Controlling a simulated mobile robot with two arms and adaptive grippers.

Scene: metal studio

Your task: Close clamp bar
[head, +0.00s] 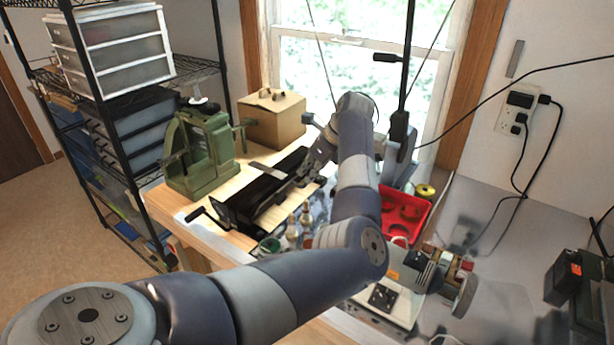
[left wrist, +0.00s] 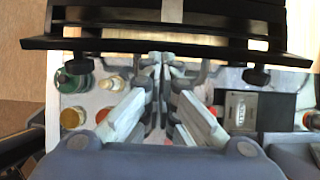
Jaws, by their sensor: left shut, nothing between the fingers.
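The black bending tool with its long bars (head: 262,196) lies on the wooden workbench. I take its upper long bar to be the clamp bar, but cannot tell for sure. In the left wrist view two black bars (left wrist: 100,43) cross the top, with a light gap between them and a grey metal strip (left wrist: 172,11) over them. My left gripper (head: 301,181) is at the tool's right end region in the head view. In the left wrist view its fingertips (left wrist: 160,64) meet, empty, at the near bar's edge; contact is unclear. My right gripper is not in view.
A green press (head: 208,150) and a cardboard box (head: 272,118) stand behind the tool. Small bottles (head: 291,230) stand in front, close to my arm. A red tray (head: 412,216) and a small machine (head: 440,268) are to the right.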

